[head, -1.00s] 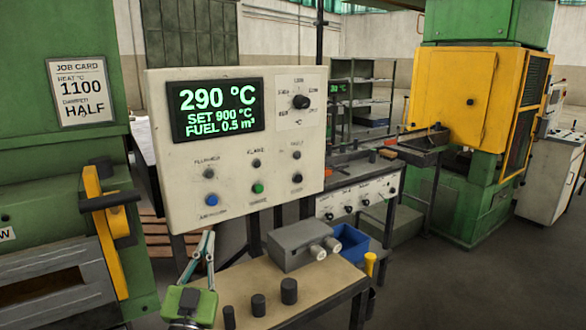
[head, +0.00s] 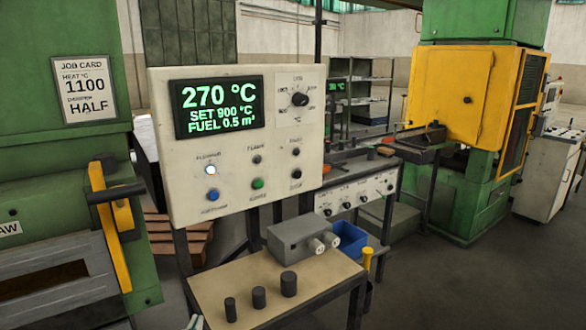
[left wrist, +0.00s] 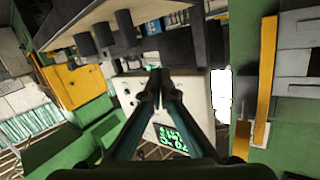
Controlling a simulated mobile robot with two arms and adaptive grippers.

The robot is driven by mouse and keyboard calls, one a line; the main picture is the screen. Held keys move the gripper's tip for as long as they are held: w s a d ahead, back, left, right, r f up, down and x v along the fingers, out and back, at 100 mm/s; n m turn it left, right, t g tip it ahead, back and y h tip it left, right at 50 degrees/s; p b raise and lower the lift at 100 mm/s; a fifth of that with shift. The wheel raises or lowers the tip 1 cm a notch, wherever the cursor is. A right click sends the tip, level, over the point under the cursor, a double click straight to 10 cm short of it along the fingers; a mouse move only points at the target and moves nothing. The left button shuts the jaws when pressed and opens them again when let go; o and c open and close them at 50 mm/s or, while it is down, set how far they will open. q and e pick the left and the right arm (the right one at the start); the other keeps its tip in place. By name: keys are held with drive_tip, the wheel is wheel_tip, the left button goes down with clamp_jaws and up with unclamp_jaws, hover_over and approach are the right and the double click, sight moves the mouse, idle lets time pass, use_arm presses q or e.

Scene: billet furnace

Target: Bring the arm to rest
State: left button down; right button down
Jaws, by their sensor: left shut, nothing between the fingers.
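My left gripper (head: 193,322) shows only as its fingertips at the bottom edge of the head view, low beside the left front of the small table. In the left wrist view its two fingers (left wrist: 160,78) meet at the tips, shut and empty. Beyond them stands the control panel (left wrist: 135,94), seen turned over. In the head view the panel (head: 240,170) has a screen (head: 219,105) reading 270 °C, SET 900 °C and FUEL 0.5 m³. Its upper left lamp (head: 210,169) glows white. My right gripper is not in view.
Several dark billets (head: 259,297) and a grey box (head: 300,238) stand on the small table (head: 215,283). The green furnace (head: 60,190) with a job card (head: 84,88) is at left. A yellow and green press (head: 455,95) stands at right. Open floor lies front right.

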use_arm(q)
drive_tip(key=s+d+f+g, duration=0.1)
drive_tip(key=s+f+g, duration=0.35)
drive_tip(key=s, duration=0.65)
drive_tip(key=s+f+g, duration=0.4)
drive_tip(key=s+f, duration=0.1)
drive_tip(key=s, duration=0.5)
drive_tip(key=s+d+f+g, duration=0.1)
drive_tip(key=s+f+g, duration=0.35)
drive_tip(key=s, duration=0.65)
wheel_tip(320, 180, down, 27)
drive_tip(key=s, duration=0.2)
drive_tip(key=s+a+f+g, duration=0.1)
drive_tip(key=s+f, duration=0.7)
drive_tip(key=s+a+f+m, duration=0.1)
drive_tip(key=s+a+f, duration=0.1)
drive_tip(key=s+f, duration=0.6)
drive_tip(key=shift+s+a+g+h, duration=0.25)
drive_tip(key=shift+s+g+h, duration=0.05)
drive_tip(key=shift+s+g, duration=0.1)
